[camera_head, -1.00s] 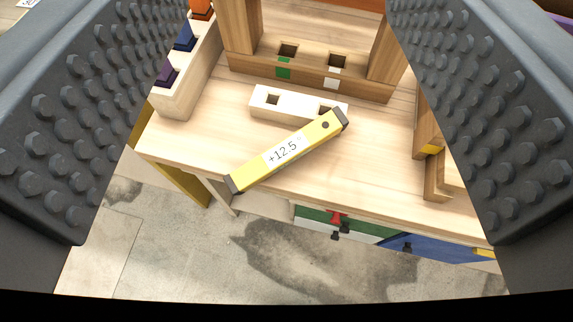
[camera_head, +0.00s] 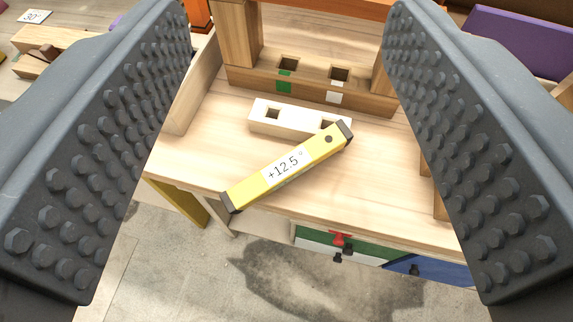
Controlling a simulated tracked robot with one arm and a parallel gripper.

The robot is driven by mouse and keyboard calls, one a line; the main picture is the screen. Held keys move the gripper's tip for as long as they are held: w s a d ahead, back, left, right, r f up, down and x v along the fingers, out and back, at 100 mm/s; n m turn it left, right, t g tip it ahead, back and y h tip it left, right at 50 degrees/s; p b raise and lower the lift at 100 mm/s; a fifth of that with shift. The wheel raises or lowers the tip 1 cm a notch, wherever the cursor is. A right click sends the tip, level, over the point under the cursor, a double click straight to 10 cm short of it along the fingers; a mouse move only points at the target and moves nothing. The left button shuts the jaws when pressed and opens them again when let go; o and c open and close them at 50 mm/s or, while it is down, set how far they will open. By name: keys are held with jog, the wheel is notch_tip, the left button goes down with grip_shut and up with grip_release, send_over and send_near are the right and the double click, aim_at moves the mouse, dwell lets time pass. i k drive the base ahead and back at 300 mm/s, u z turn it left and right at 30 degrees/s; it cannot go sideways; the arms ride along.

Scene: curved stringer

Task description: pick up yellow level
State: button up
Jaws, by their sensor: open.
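The yellow level (camera_head: 310,155) lies tilted across the picture on the pale wooden workbench (camera_head: 390,180). Its lower left end is near the bench's front edge, and its upper right end is by the white block. It has dark end caps and a white label reading "+12.5°". My gripper (camera_head: 288,150) is open, with its two dark studded fingers at the left and right of the picture. The level shows between them, apart from both, and nothing is held.
A white block with two square holes (camera_head: 295,120) sits right behind the level, close to it. Behind that is a wooden frame with square sockets (camera_head: 310,82). A wooden bin wall (camera_head: 192,100) stands left. Coloured drawers (camera_head: 345,245) are below the front edge.

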aim_at(338, 136)
jog(key=u, duration=0.55)
jog(key=i, duration=0.1)
jog(key=z, duration=3.95)
jog(key=k, duration=1.95)
jog(key=u, duration=0.65)
